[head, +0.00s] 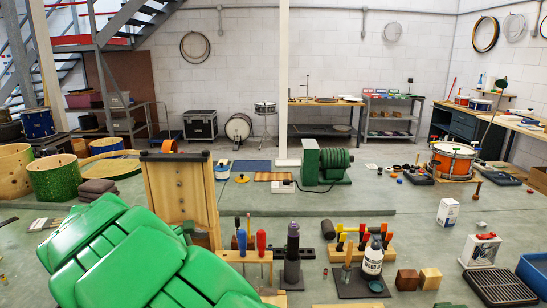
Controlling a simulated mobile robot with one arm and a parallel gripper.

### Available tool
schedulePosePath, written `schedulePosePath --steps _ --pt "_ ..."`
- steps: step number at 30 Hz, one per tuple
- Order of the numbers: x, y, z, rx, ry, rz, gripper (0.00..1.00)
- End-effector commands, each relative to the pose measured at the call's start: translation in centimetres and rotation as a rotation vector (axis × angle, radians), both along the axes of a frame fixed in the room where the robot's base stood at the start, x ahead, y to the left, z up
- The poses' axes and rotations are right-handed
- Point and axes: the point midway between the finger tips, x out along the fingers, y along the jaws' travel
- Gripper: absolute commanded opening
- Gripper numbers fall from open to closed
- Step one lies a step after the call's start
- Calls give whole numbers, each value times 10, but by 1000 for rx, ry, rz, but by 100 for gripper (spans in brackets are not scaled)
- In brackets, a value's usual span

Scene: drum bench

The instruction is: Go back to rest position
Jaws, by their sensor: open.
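Large green, ribbed links of my arm (110,255) fill the lower left of the head view. My gripper cannot be made out in this view. No held object shows. The arm hides part of the bench and floor behind it. An upright wooden board with a dark top edge (180,190) stands just behind the arm.
A rack of screwdrivers (250,255), a dark post tool (292,250), a white glue bottle (373,257) and wooden blocks (418,279) stand right of my arm. A green machine (325,162) and an orange drum (453,160) are farther back. Open grey surface lies centre right.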

Motion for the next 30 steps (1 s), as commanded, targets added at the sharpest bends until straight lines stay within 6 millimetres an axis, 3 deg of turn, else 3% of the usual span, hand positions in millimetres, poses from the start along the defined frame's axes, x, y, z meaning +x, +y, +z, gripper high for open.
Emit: schedulePosePath --steps 1,3,8,15,24,30 --pt "1 -24 8 26 -3 -51 100" --pt "-1 -55 11 60 0 -120 100" --pt "-11 -117 22 146 -5 -272 100" --pt "-42 -200 32 276 -12 -497 100" --pt "-98 -280 35 442 -24 -768 100" --pt "-143 -317 33 553 -33 -942 100"
